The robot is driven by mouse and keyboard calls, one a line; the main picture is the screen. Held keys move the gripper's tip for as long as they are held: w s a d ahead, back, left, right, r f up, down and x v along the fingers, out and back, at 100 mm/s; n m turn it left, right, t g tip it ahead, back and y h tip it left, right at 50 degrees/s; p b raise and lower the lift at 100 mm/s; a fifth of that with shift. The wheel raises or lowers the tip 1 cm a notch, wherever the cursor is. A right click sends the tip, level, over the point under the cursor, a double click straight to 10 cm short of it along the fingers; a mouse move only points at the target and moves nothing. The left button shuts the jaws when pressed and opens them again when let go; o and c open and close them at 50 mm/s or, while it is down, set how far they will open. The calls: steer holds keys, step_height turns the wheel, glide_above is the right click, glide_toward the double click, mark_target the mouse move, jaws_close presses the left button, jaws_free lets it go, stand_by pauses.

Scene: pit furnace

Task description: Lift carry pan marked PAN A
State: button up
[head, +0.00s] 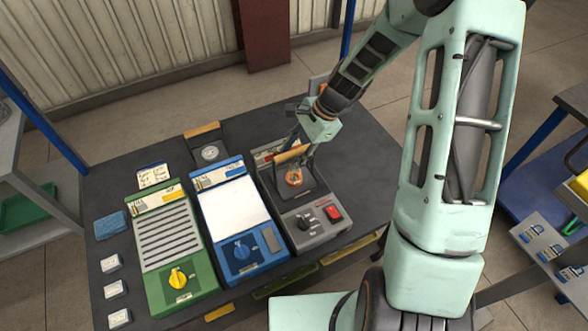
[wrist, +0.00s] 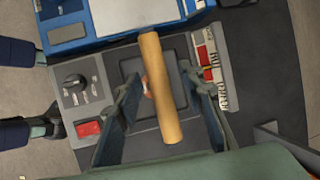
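A dark carry pan with a wooden bar handle (head: 293,153) sits on the grey furnace unit (head: 322,222); something round and orange-copper (head: 294,177) shows in it. My gripper (head: 302,146) is over this pan. In the wrist view, the wooden handle (wrist: 160,90) runs lengthwise between the two fingers of my gripper (wrist: 162,82). The fingers are spread, with a gap to the handle on each side. A second dark pan (head: 210,153) with a wooden handle lies at the table's back edge, holding a grey round piece. I cannot read a PAN A mark on either pan.
A blue unit (head: 241,256) with a white top and a green slatted unit (head: 177,280) with a yellow knob stand left of the grey unit. A blue sponge (head: 111,225) and several small labelled blocks lie at the left edge. The dark table (head: 360,160) is bare at right.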

steer(key=shift+f, duration=0.2)
steer(key=shift+c, duration=0.4)
jaws_close()
